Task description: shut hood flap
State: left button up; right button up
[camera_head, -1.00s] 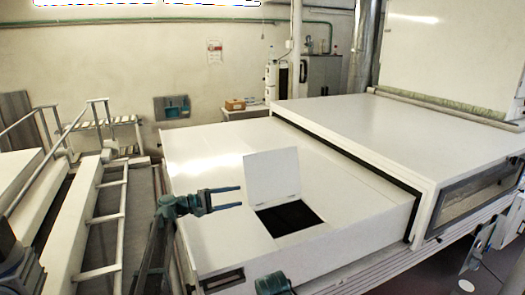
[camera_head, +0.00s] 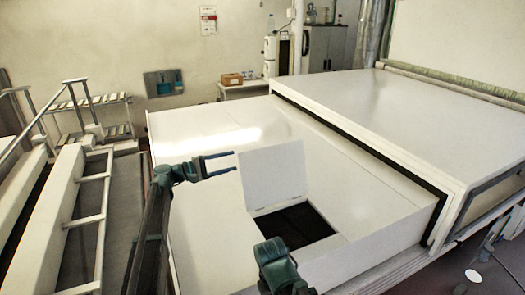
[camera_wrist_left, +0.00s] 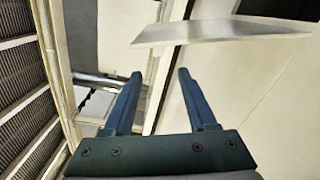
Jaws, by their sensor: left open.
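The hood flap (camera_head: 272,176) is a white square panel standing raised on its hinge at the back of a dark square opening (camera_head: 296,226) in the white hood (camera_head: 205,235). My left gripper (camera_head: 234,162) is open and empty, its two fingers pointing right beside the flap's upper left edge. A small gap seems to show, but contact is hard to judge. In the left wrist view the open fingers (camera_wrist_left: 160,73) have nothing between them, and the flap (camera_wrist_left: 222,31) shows as a pale plate beyond them to the upper right. My right gripper is not seen.
A higher white tunnel section (camera_head: 390,115) with a dark seam stands to the right. A railed walkway (camera_head: 90,215) lies at left. A side table (camera_head: 243,87) with a small box is at the back wall. The hood top around the flap is clear.

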aim_at(263, 154)
pick_arm(q)
jog(key=x, duration=1.3)
jog(key=shift+d+r, duration=0.15)
jog(key=shift+d, duration=0.3)
grip_shut()
dwell(0.9)
